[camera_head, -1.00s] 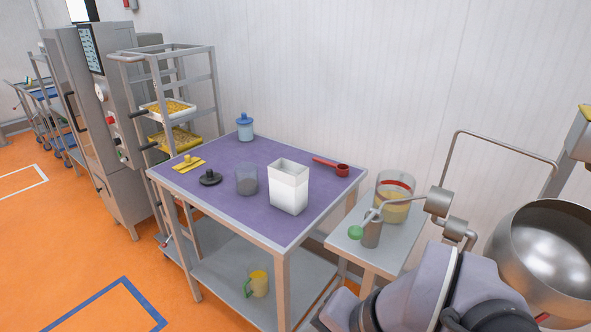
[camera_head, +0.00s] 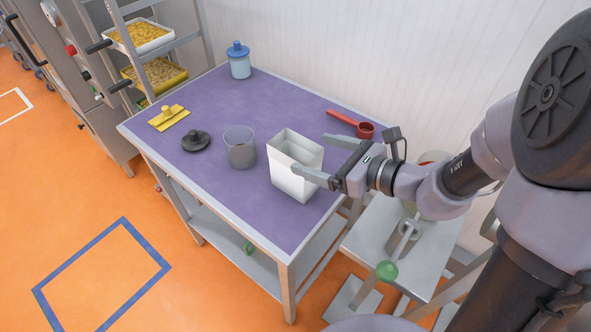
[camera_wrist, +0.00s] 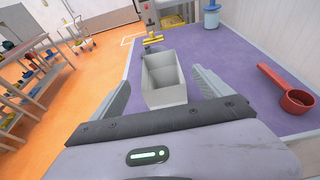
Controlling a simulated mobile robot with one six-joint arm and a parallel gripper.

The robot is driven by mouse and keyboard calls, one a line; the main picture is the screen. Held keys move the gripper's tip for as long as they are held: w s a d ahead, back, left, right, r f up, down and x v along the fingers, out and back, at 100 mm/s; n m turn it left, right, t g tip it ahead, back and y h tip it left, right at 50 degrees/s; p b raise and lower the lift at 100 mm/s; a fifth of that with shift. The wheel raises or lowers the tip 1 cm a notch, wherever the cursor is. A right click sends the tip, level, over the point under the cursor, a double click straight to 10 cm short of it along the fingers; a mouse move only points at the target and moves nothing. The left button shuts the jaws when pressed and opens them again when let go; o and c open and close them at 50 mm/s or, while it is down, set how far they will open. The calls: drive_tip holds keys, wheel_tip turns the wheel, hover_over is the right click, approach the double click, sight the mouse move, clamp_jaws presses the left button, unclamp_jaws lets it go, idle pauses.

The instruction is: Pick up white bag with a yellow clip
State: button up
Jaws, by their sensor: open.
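The white bag (camera_head: 291,178) stands upright on the purple tabletop, box-shaped with an open top. A yellow clip-like piece (camera_head: 168,118) lies apart from it near the table's left edge. My gripper (camera_head: 311,155) is open and empty at the bag's right side. One finger overlaps the bag's front face in the head view, and the other is behind its far rim. In the wrist view the bag (camera_wrist: 164,95) shows between the two spread fingers (camera_wrist: 162,77). I cannot tell whether either finger touches it.
On the purple table (camera_head: 215,105) stand a grey translucent cup (camera_head: 240,150) just left of the bag, a black lidded piece (camera_head: 195,141) and a blue-lidded jar (camera_head: 238,62). A red scoop (camera_head: 352,124) lies behind my gripper. The wall borders the far side.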

sight(278, 142)
drive_tip(key=b+x, duration=0.2)
drive_tip(key=x, duration=0.5)
drive_tip(key=shift+d, duration=0.2)
drive_tip(key=shift+c, duration=0.2)
drive_tip(key=c, duration=1.6)
